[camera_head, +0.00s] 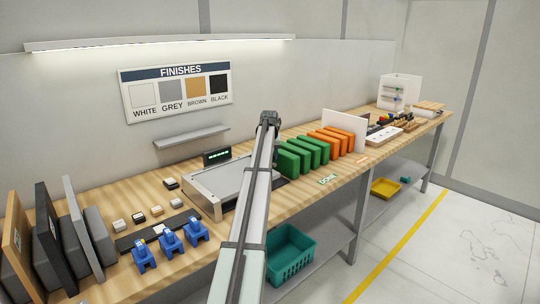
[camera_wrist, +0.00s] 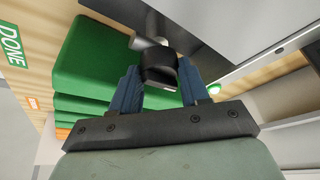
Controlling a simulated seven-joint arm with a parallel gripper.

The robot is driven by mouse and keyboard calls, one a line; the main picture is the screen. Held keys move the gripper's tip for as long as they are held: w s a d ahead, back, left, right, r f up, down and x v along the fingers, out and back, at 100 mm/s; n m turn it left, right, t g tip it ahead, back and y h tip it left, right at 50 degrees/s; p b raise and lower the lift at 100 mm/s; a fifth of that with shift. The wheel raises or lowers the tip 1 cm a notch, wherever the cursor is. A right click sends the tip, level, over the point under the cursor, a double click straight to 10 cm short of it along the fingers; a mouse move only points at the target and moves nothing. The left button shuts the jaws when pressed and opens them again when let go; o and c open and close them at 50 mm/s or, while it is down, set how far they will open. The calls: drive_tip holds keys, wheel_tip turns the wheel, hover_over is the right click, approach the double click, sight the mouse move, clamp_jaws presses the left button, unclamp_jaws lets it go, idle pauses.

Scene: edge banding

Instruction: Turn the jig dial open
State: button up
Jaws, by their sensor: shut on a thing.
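The jig dial, a black knob (camera_wrist: 158,62) with a pale edge, is in the wrist view at upper middle. My gripper (camera_wrist: 159,70) has a blue finger on each side of it and is shut on it. The jig (camera_head: 222,177), a flat grey metal bed, lies on the bench in the head view. Its dark side also shows in the wrist view (camera_wrist: 215,22), right beside the dial. In the head view my arm hides the gripper and the dial.
Green panels (camera_head: 303,150) stand in a row close to the right of the jig, then orange ones (camera_head: 333,140). They show left of my fingers in the wrist view (camera_wrist: 95,60). Blue clamps (camera_head: 170,241) and small blocks are on the left. A teal crate (camera_head: 288,255) sits below.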

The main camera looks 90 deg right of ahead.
drive_tip(key=o, duration=1)
drive_tip(key=v, duration=1.4)
drive_tip(key=shift+f, duration=0.1)
